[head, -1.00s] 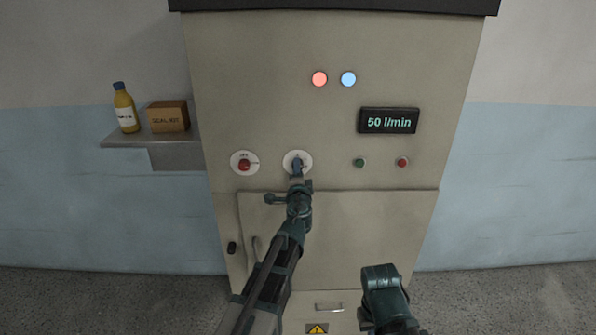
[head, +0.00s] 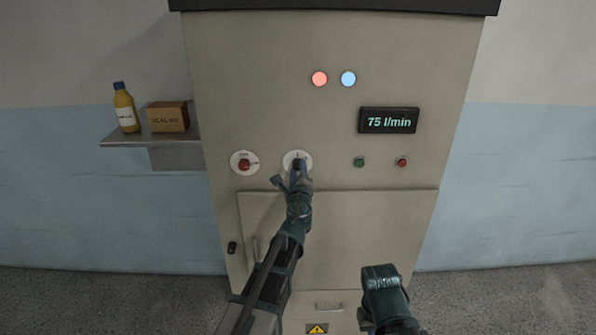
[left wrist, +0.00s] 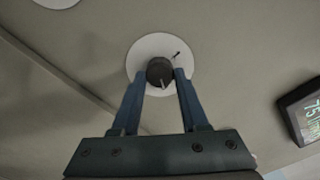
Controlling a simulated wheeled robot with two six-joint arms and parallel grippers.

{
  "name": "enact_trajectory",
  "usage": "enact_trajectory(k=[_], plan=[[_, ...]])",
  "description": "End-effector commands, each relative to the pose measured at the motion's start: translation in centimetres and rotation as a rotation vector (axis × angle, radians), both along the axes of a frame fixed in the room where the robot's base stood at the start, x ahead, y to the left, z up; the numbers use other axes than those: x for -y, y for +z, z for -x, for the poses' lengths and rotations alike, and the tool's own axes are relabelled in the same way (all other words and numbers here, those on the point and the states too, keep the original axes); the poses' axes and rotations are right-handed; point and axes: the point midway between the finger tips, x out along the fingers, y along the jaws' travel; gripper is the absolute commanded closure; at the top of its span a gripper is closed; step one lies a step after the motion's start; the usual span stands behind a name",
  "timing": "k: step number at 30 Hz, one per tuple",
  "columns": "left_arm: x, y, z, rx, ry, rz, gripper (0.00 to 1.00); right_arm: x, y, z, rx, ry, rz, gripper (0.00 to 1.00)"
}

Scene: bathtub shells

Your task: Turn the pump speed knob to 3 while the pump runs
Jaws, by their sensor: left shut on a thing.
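The pump speed knob (left wrist: 160,70) is a dark round knob on a white round dial plate (head: 289,156) on the front of a beige cabinet. My left gripper (head: 299,170) is at the knob, and its two blue fingers (left wrist: 159,82) stand on either side of it, shut on it. The dial's marks are too small or covered to read. The display (head: 389,121) reads 75 l/min, and part of it shows at the right edge of the left wrist view (left wrist: 302,109). My right arm shows low in the head view; its fingertips cannot be made out.
A red knob (head: 244,165) on a white plate is left of the speed knob. A green button (head: 359,162) and a red button (head: 402,163) are to its right. Red and blue lamps (head: 319,79) glow above. A shelf (head: 150,139) holds a bottle (head: 125,108) and box (head: 168,117).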

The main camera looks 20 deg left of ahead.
Motion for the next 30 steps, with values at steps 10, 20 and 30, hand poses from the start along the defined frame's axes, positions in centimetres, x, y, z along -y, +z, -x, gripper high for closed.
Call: enact_trajectory(k=[10,20,30], plan=[[0.11,-0.11,0.20,-0.026,-0.002,-0.089,1.00,0.00,-0.09,0.00,0.000,0.000,0.000,1.00],[0.11,-0.12,0.22,-0.029,-0.002,-0.100,1.00,0.00,-0.10,0.00,0.000,0.000,0.000,1.00],[0.07,-0.10,0.16,-0.029,-0.001,-0.100,0.26,0.00,-0.08,0.01,0.000,0.000,0.000,1.00]])
